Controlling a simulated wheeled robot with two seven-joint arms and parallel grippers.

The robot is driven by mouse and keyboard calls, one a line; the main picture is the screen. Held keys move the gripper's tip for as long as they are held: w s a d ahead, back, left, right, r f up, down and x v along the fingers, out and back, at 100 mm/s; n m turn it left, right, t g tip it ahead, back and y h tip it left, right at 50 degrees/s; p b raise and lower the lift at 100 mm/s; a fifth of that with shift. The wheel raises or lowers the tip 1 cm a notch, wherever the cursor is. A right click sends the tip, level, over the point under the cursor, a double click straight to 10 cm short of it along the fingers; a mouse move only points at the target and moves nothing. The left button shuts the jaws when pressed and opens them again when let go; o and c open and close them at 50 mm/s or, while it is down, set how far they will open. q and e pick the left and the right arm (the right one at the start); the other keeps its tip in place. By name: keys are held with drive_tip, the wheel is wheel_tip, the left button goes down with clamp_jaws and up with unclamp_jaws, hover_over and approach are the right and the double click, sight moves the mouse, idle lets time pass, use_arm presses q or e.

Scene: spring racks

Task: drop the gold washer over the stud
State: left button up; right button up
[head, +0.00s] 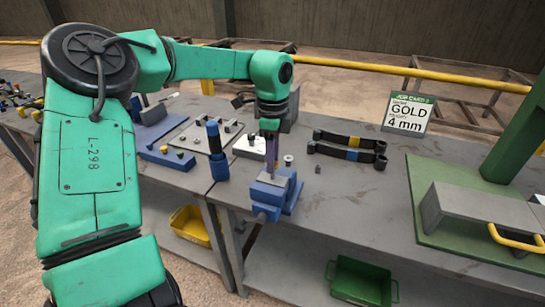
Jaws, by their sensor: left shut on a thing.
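My left gripper (271,160) points down just above the blue vise (266,197) at the bench's front edge. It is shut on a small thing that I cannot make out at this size. I cannot pick out the gold washer, and no stud shows clearly at the vise, where the fingers cover part of the top. A job card (408,113) at the back reads GOLD 4 mm. My right gripper is not in view.
A black and blue cylinder (217,152) stands left of the vise. Dark bars with yellow and blue bands (347,146) lie to its right. A green press (480,205) fills the right. Yellow (190,226) and green (361,281) bins sit below. Bench between vise and press is mostly clear.

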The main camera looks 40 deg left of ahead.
use_arm(q)
drive_tip(key=shift+f+b, duration=0.5)
drive_tip(key=shift+f, duration=0.15)
drive_tip(key=o, duration=1.5)
drive_tip(key=shift+r+p, duration=2.45)
drive_tip(key=shift+r, duration=1.15)
drive_tip(key=shift+f, duration=0.1)
